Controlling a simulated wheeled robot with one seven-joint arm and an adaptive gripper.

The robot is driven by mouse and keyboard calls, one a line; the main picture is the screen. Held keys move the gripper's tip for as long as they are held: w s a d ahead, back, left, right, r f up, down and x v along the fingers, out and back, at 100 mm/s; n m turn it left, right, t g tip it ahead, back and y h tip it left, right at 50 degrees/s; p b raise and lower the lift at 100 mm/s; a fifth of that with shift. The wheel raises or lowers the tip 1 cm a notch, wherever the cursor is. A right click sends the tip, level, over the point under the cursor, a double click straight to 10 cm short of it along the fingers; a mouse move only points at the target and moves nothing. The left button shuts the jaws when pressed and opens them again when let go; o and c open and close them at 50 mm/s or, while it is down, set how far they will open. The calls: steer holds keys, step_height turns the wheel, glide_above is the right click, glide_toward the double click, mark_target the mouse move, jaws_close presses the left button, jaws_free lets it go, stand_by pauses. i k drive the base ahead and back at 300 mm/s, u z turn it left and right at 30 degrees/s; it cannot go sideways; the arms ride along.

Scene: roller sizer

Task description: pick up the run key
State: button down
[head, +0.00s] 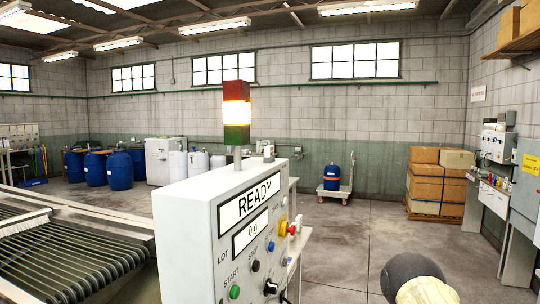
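No run key can be made out for certain. A grey control cabinet (195,240) stands in front of me, with a "READY" display (250,201) and a "0 g" display (250,234) on its face. Below them are a green START button (235,292), a black knob (270,287) and small blue and black buttons. A yellow and red fitting (288,229) sits at the panel's right edge; its exact kind is unclear. My gripper is not in view; part of my arm (415,280) shows at the bottom right.
A roller conveyor (80,255) runs along the left. A signal tower (237,112) with its middle lamp lit tops the cabinet. A wall bench (494,198) holds small items at the right. Stacked boxes (425,187) and a drum cart (334,186) stand behind. Floor between is clear.

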mark_target(269, 150)
steer(key=u, duration=0.25)
steer(key=i, duration=1.35)
steer(key=z, duration=0.8)
